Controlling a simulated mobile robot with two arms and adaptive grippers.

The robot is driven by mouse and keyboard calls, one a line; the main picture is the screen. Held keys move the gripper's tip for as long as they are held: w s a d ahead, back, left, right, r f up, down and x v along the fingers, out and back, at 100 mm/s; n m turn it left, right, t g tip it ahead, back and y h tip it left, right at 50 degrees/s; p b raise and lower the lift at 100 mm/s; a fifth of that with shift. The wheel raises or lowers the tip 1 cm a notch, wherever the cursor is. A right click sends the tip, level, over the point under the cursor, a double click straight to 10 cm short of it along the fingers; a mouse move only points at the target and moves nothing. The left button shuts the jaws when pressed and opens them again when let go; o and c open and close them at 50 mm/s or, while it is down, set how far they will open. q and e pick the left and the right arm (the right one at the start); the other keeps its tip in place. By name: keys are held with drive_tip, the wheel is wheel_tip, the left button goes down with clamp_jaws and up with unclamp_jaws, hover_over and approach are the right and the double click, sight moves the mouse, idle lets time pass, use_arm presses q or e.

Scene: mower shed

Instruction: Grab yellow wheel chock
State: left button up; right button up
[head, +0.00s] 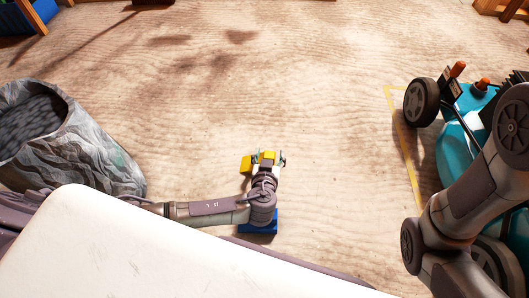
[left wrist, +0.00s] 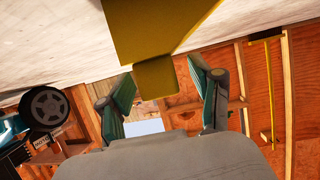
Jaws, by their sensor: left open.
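The yellow wheel chock (head: 246,164) lies on the wooden floor at the middle of the head view, partly hidden by my left gripper (head: 268,158). In the left wrist view the chock (left wrist: 155,28) fills the top centre, and a lower part of it reaches between the two fingers. My left gripper (left wrist: 161,74) is open, with one green-padded finger on each side of that part. A gap shows on both sides, so I see no firm contact. My right gripper is out of view; only my right arm shows at the right.
A blue object (head: 262,229) sits under my left forearm, partly hidden. A grey patterned bin (head: 85,150) stands at the left. A teal mower (head: 455,150) with dark wheels stands at the right, by a yellow floor line (head: 403,140). The floor beyond the chock is clear.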

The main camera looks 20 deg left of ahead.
use_arm(q)
drive_tip(key=c, duration=1.1)
clamp_jaws()
drive_tip(key=shift+r, duration=0.2)
